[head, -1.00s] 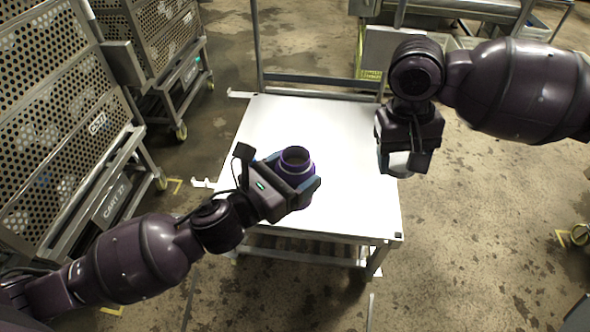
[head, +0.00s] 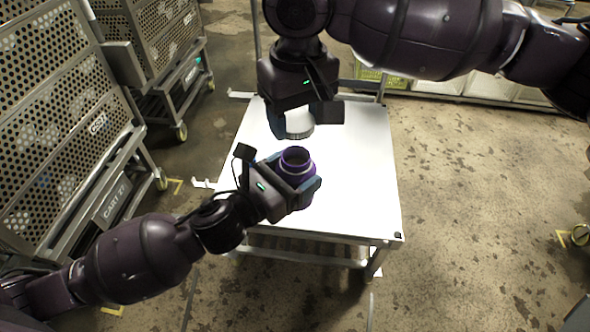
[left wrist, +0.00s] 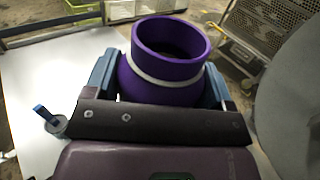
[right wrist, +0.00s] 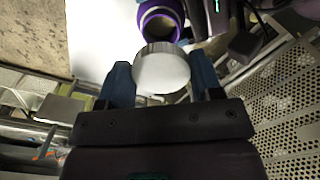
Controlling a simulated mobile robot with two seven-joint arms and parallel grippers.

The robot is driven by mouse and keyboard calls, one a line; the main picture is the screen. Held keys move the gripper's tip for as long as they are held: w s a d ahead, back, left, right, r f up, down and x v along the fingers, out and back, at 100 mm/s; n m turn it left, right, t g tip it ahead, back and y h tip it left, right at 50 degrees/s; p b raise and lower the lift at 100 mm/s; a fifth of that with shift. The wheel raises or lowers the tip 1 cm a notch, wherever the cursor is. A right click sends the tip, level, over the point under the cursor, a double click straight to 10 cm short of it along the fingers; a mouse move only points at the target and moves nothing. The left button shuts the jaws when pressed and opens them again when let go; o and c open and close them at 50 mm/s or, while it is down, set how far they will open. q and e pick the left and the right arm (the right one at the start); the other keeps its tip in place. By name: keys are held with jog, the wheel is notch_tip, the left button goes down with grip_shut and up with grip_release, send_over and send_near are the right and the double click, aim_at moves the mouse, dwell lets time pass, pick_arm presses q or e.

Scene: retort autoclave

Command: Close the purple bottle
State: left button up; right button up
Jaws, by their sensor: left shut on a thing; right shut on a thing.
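The purple bottle (head: 295,162) stands upright and uncapped at the cart top, its open mouth facing up. My left gripper (head: 291,184) is shut around its body; the left wrist view shows the bottle (left wrist: 165,75) between both fingers, with a pale ring below the mouth. My right gripper (head: 304,118) is shut on a white ridged cap (head: 297,127), held above and slightly behind the bottle, apart from it. In the right wrist view the cap (right wrist: 162,70) sits between the fingers, with the bottle mouth (right wrist: 160,20) beyond it.
Perforated metal carts (head: 60,120) stand at the left. A green crate (head: 378,77) and pale bins stand at the back.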

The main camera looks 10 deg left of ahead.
aim_at(297, 151)
pick_arm(q)
jog(key=shift+a+r, duration=0.1)
pick_arm(e)
jog(key=shift+a, duration=0.1)
jog(key=shift+f, duration=2)
jog(key=shift+f, duration=0.9)
jog(key=shift+s+f, duration=0.1)
jog(key=shift+f, duration=0.45)
